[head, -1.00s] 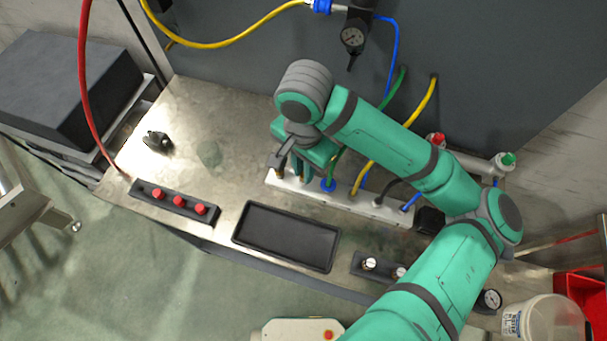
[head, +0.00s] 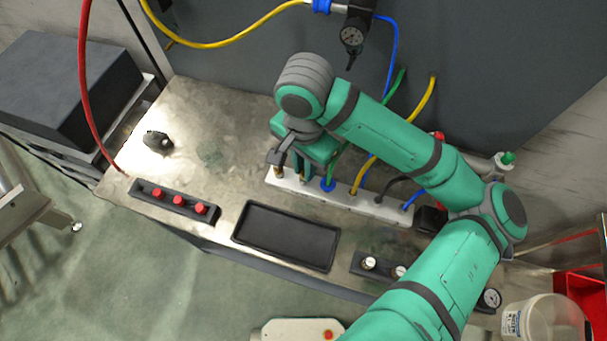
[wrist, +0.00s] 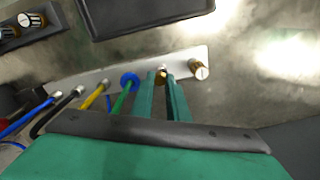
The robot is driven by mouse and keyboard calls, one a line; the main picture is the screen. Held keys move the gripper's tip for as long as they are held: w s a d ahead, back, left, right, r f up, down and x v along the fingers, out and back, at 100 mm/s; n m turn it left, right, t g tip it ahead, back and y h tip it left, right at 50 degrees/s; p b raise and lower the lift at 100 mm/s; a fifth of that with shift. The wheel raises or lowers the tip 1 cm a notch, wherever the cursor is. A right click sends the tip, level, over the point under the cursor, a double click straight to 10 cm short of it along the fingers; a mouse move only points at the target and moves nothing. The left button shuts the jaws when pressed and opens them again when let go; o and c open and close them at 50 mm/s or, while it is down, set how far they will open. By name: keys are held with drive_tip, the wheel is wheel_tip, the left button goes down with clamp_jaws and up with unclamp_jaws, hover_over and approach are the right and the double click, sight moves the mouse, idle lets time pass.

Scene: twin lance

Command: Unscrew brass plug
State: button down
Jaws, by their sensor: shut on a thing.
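The white manifold bar (head: 338,199) lies on the metal bench, with a row of fittings and hoses along it. My gripper (head: 303,173) points down at its left part. In the wrist view my gripper's two green fingers (wrist: 163,84) are shut on a brass plug (wrist: 161,73), one finger on each side. The fingers hide much of this plug. Another brass plug (wrist: 199,69) sits at the manifold's end, beside the fingers and apart from them; it also shows in the head view (head: 279,173). Whether the held plug is still seated in its port I cannot tell.
A blue fitting with a green hose (wrist: 129,82) is close beside the fingers. Yellow, black and blue hoses follow along the bar. An empty black tray (head: 286,236) and a red-button strip (head: 176,201) lie in front. The bench's left part is fairly clear.

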idle(0.3)
drive_tip(key=shift+r, duration=1.55)
